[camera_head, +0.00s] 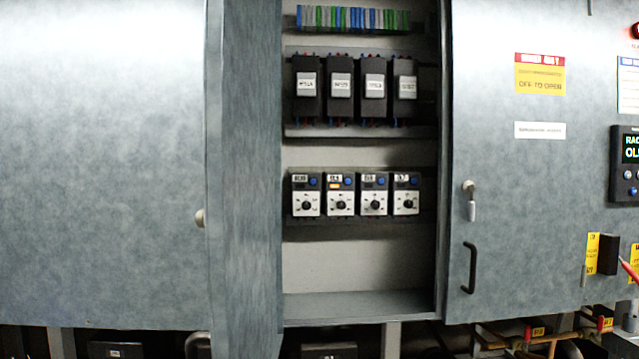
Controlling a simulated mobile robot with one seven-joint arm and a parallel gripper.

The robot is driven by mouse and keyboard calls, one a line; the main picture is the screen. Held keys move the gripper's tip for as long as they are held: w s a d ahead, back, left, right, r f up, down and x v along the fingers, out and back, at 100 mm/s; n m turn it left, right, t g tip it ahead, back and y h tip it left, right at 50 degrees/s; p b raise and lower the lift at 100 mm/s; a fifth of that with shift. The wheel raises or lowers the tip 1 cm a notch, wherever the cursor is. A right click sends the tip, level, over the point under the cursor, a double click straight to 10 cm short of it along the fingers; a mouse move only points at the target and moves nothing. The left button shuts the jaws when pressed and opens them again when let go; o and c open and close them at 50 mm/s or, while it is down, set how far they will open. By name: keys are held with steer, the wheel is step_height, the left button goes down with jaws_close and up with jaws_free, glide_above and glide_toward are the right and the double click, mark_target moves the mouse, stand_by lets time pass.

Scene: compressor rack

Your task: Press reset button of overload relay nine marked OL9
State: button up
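Several overload relays sit in a row on the lower rail inside the open cabinet bay. Their small white labels are too blurred to read surely, so I cannot confirm which is OL9. The second relay from the left (340,203) has a lit orange indicator (334,186). Its blue button (347,181) is at the upper right of its face, above a white panel with a black dial. The leftmost relay (306,203), third relay (374,203) and rightmost relay (406,203) show the same dial and blue button, without orange light. My gripper is out of view.
Black contactors (341,85) sit on the rail above, under a terminal strip (353,18). A door edge (245,180) borders the bay's left; a closed door (500,180) with a handle (470,268) and key lock (470,195) is right. A display (628,150) is partly cut off. Pipes run below.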

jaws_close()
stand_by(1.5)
